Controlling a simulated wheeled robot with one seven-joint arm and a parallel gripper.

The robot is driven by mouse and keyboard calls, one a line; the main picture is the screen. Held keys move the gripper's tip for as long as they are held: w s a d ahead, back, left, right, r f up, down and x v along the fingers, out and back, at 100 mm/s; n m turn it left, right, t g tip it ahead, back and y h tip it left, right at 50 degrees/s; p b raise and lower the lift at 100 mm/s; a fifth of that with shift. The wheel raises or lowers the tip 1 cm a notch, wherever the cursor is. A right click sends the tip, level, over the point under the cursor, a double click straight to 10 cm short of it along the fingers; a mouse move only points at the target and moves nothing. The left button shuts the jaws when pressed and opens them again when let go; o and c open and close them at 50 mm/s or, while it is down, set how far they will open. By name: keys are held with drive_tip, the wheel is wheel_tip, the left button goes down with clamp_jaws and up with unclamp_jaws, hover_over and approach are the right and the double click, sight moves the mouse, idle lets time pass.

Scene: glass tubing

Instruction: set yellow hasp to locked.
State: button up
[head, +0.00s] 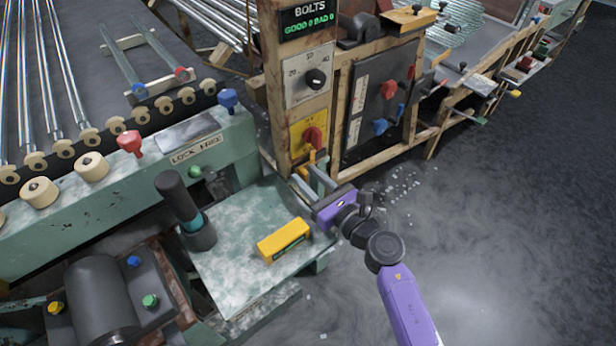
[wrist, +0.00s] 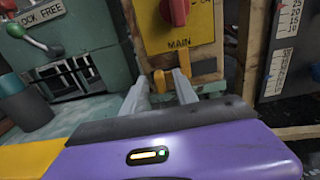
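The yellow hasp appears to be the small orange-yellow upright tab (wrist: 160,82) under the MAIN panel in the wrist view. In the head view it shows small (head: 312,157) at the foot of the wooden post. In the head view my gripper (head: 302,171) reaches toward the post from the lower right. The hasp's lower part and hinge are not clear.
A red rotary switch (wrist: 176,8) sits on the yellow MAIN panel (wrist: 196,30) right above the tab. A green-grey bench (head: 225,270) with a yellow block (head: 284,241) and a dark cylinder lever (head: 180,198) lies left of my arm. The floor (head: 480,240) at right is mostly open.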

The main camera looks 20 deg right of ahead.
drive_tip(key=shift+w, duration=0.1)
clamp_jaws()
idle(1.4)
